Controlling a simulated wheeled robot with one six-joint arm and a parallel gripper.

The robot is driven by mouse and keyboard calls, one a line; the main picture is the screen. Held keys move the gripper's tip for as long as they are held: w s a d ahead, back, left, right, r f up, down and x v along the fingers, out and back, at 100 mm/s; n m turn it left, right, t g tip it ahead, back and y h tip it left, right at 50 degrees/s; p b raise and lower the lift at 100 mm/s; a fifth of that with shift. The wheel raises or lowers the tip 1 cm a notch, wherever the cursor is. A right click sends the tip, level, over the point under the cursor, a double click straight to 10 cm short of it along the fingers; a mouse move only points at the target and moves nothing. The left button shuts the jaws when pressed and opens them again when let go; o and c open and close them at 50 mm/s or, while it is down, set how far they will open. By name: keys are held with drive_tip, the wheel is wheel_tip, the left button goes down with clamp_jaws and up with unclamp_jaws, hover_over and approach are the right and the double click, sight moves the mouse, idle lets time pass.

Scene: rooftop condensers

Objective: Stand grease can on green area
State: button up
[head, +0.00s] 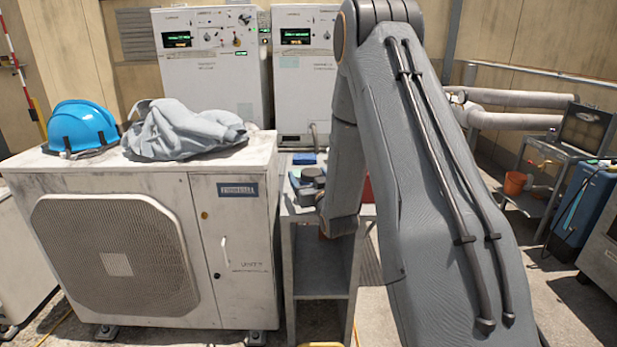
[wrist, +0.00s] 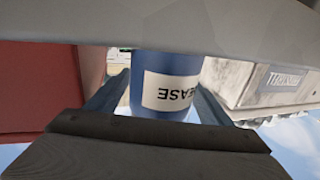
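The grease can (wrist: 172,90) is a blue cylinder with a white label reading "EASE", upside down in the wrist view. My gripper (wrist: 165,92) has one finger on each side of it, both appearing to touch its sides, so it looks shut on the can. A grey surface across the top of the wrist view hides one end of the can. In the head view my arm covers the gripper and can. No green area can be made out clearly; part of the grey stand's top (head: 300,209) is hidden by my arm.
A condenser unit (head: 235,255) with a blue helmet (head: 82,125) and grey cloth (head: 180,130) on top stands left of the stand. A red object (wrist: 45,90) is close on the left in the wrist view. White cabinets (head: 210,75) stand behind.

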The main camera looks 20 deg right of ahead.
drive_tip(key=shift+r, duration=0.25)
drive_tip(key=s, duration=0.3)
drive_tip(key=s+a+b, duration=0.1)
drive_tip(key=s, duration=0.7)
drive_tip(key=shift+a+f+b, duration=0.1)
drive_tip(key=shift+a+b, duration=0.05)
drive_tip(key=shift+b, duration=0.2)
drive_tip(key=shift+s, duration=0.2)
drive_tip(key=shift+c, duration=1)
drive_tip(key=w, duration=0.5)
drive_tip(key=shift+d+r, duration=0.25)
drive_tip(key=shift+d, duration=0.15)
drive_tip(key=shift+w+d+f+p, duration=0.15)
drive_tip(key=shift+w+p, duration=0.3)
drive_tip(key=shift+w, duration=1.3)
drive_tip(key=shift+w+d+f+p, duration=0.15)
drive_tip(key=shift+w+p, duration=0.25)
drive_tip(key=shift+w, duration=1.35)
drive_tip(key=c, duration=1.2)
drive_tip(key=shift+r, duration=0.1)
